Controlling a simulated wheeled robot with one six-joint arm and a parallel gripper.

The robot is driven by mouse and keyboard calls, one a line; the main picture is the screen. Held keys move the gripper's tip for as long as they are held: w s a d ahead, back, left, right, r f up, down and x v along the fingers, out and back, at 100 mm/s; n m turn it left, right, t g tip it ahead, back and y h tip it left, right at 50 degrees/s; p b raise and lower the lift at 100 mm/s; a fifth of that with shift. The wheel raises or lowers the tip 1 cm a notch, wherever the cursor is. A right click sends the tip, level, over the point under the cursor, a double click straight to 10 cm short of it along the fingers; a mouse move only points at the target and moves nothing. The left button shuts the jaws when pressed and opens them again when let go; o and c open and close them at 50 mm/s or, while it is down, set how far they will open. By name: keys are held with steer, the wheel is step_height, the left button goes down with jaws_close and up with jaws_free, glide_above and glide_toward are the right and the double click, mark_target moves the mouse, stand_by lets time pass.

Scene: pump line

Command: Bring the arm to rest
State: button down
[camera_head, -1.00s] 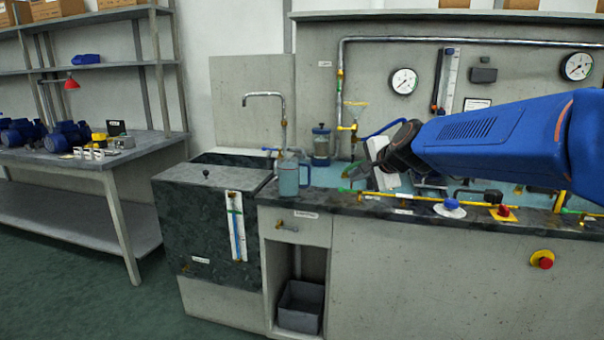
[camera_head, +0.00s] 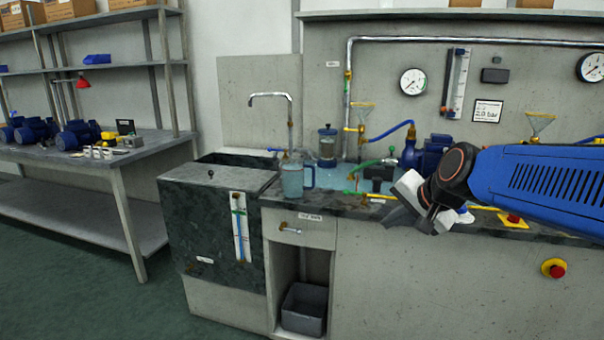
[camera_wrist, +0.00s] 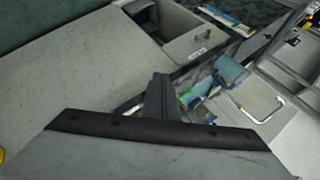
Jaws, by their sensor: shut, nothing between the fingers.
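My blue arm reaches in from the right in the head view. My gripper (camera_head: 408,208) hangs in front of the bench's front edge, tilted down to the left. In the wrist view its dark fingers (camera_wrist: 160,98) are together, with nothing seen between them. The gripper hides part of the bench edge and the yellow pipe behind it.
A jug (camera_head: 292,178) stands near the edge of the bench top (camera_head: 345,205), left of my gripper. A blue pump (camera_head: 428,152) stands behind the gripper. A red stop button (camera_head: 554,268) is on the bench front. The floor (camera_head: 60,290) at left is clear.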

steer(key=s+d+f+n+g+h, duration=0.1)
steer(key=s+f, duration=0.3)
steer(key=s, duration=0.4)
steer(key=s+d+f+n+g+h, duration=0.1)
steer(key=s+d+f+n, duration=0.3)
steer(key=s, duration=0.4)
steer(key=s+d+f+n+g+h, duration=0.1)
steer(key=s+d+f+n, duration=0.1)
steer(key=s+f, duration=0.3)
steer(key=s+n, duration=0.1)
steer(key=s, duration=0.3)
steer(key=shift+d+g, duration=0.3)
steer(key=shift+d, duration=0.1)
steer(key=shift+r, duration=0.1)
